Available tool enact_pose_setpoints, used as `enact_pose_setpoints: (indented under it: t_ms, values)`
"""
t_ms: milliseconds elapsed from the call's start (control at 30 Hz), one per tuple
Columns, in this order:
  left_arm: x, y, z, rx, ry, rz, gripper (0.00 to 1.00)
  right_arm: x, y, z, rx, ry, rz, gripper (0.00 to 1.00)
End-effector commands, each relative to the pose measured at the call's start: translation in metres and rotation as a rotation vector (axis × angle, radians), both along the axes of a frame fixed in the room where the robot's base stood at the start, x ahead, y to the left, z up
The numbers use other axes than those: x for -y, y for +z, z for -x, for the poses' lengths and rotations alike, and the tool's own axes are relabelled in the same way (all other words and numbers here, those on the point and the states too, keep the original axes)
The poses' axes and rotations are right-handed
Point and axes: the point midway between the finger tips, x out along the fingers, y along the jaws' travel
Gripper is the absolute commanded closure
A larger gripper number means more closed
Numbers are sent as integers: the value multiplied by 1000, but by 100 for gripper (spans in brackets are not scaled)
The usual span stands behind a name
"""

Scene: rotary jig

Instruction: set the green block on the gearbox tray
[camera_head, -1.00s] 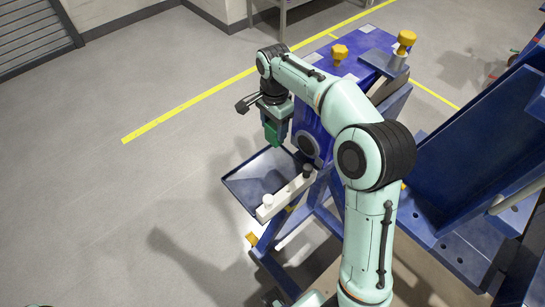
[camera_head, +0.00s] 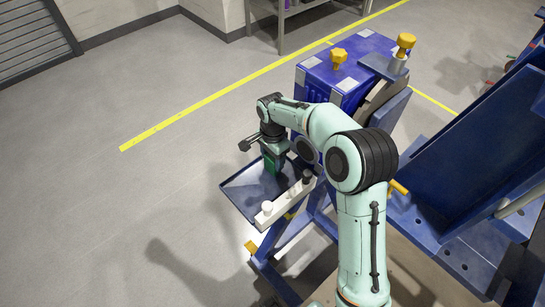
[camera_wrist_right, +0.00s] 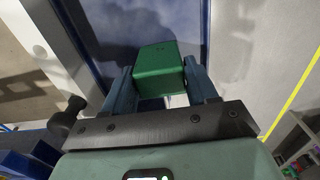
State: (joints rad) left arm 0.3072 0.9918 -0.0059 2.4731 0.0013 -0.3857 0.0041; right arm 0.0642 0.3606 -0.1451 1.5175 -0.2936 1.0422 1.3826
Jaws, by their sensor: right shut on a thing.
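The green block (camera_head: 271,162) is between the fingers of my right gripper (camera_head: 272,160), which is shut on it. In the right wrist view the green block (camera_wrist_right: 158,68) sits between the two blue-grey fingers. The gearbox tray (camera_head: 238,190) is a shallow dark blue tray with a raised rim, below the gripper. The block is over the tray's far part; I cannot tell whether it touches the tray floor. The tray surface (camera_wrist_right: 120,18) also shows beyond the block in the right wrist view. My left gripper is not in view.
A white bar (camera_head: 283,200) with a white knob and a black knob runs along the tray's near right side. The blue gearbox housing (camera_head: 325,80) with yellow knobs stands behind the arm. Open grey floor lies to the left.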

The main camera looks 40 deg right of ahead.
Motion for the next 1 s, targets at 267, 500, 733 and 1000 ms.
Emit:
enact_pose_setpoints:
  t_ms: [267,500,733,1000]
  values:
    - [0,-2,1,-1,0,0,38,0,-3,0,0,1,0,26]
    - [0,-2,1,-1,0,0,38,0,-3,0,0,1,0,17]
    - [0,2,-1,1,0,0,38,0,10,-1,3,1,1,17]
    - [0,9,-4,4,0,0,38,0,67,-1,6,2,0,17]
